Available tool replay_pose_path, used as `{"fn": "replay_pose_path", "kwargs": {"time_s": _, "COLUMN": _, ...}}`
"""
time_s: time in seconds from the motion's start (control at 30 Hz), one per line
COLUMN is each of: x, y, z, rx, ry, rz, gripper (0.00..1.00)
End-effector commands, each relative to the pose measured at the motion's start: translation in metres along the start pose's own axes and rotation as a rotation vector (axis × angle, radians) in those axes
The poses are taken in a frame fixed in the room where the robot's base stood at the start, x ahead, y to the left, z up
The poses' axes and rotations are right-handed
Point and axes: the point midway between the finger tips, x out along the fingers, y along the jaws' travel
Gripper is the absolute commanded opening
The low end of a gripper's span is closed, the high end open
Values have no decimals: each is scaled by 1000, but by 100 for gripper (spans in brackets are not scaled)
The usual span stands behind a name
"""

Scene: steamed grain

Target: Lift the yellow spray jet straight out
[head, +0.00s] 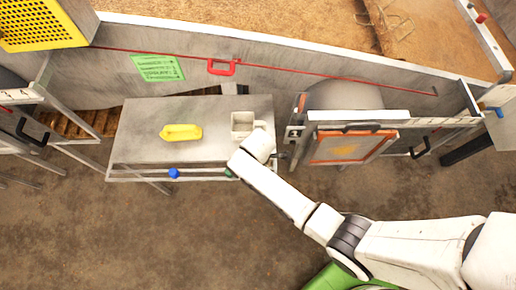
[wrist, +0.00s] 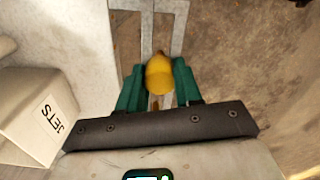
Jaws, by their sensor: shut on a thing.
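In the wrist view the yellow spray jet (wrist: 159,74) sits between the two green fingers of my gripper (wrist: 157,88), which is shut on it. Its rounded yellow body faces the camera, and its lower end is hidden. Metal bars pass behind it. I cannot tell whether it is still seated or free of them. In the head view my arm reaches the front right corner of the steel table (head: 140,125), and the jet itself is hidden there.
A pale box (wrist: 38,115) marked JETS stands left of my gripper; it is also on the table in the head view (head: 242,122). A yellow tray-like object (head: 181,132) lies on the table. A blue piece (head: 174,173) is on the front rail. An orange-framed panel (head: 350,147) stands to the right.

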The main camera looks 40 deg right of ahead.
Motion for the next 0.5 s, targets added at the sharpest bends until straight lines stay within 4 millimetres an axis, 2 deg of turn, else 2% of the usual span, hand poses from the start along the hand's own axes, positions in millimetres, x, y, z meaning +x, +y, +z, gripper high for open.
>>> {"fn": "replay_pose_path", "kwargs": {"time_s": 0.27, "x": -8, "y": 0, "z": 0, "rx": 0, "ry": 0, "rz": 0, "gripper": 5}}
{"fn": "replay_pose_path", "kwargs": {"time_s": 0.5, "x": -31, "y": 0, "z": 0, "rx": 0, "ry": 0, "rz": 0, "gripper": 5}}
